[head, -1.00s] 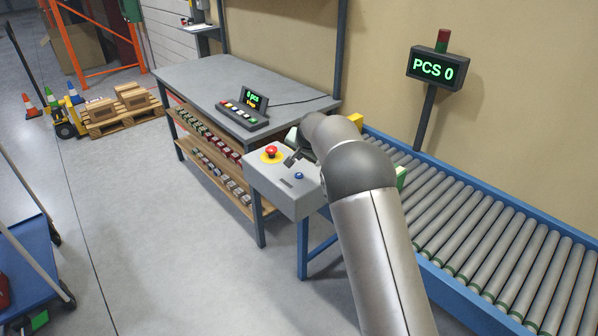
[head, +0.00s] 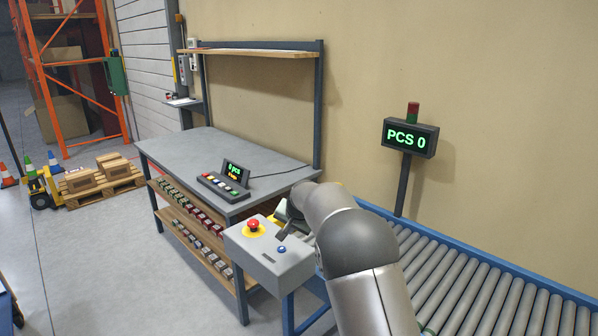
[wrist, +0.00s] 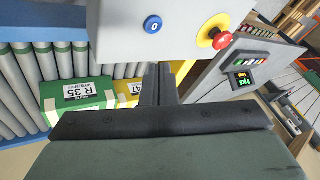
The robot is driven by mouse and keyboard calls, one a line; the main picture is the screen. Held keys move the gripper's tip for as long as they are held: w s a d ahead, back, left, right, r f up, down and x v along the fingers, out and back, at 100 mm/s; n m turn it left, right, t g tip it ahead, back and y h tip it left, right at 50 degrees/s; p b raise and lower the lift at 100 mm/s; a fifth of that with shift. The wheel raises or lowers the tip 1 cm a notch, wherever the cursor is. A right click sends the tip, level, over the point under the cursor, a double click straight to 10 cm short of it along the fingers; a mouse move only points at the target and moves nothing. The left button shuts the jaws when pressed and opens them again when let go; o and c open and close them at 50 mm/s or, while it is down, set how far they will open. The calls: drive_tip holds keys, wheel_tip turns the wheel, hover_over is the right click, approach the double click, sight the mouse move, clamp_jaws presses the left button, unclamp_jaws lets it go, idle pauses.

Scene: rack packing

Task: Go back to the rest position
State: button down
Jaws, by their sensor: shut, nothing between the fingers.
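My gripper (wrist: 158,84) shows in the wrist view with its fingers together and nothing between them. It is in front of the grey control box (wrist: 125,40), near the face with the blue button (wrist: 152,24) and the red emergency stop (wrist: 215,32). I cannot tell whether it touches the box. In the head view my gripper (head: 284,232) is small and dark, over the control box (head: 262,270) between its red and blue buttons, partly hidden by my arm.
A roller conveyor (head: 470,290) runs along the right. Green (wrist: 75,98) and yellow (wrist: 124,92) boxes stand on it in the wrist view. A workbench (head: 190,145) with a button panel (head: 222,188) and a shelf of small items stands behind the control box.

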drive_tip(key=s+d+r+g, duration=0.1)
drive_tip(key=s+d+r, duration=0.3)
drive_tip(key=s+d, duration=0.45)
drive_tip(key=s+d+n+g+h, duration=0.1)
drive_tip(key=s+d, duration=0.2)
drive_tip(key=s, duration=1)
drive_tip(key=s+d+f+n+g, duration=0.1)
drive_tip(key=s+d+n+g, duration=0.1)
drive_tip(key=s, duration=1.2)
drive_tip(key=s+d+f+n+g+h, duration=0.1)
drive_tip(key=s+d, duration=0.4)
drive_tip(key=s, duration=0.8)
drive_tip(key=shift+s+f+g+h, duration=0.2)
drive_tip(key=shift+g+h, duration=0.1)
drive_tip(key=shift+g, duration=0.1)
drive_tip(key=shift+d, duration=0.1)
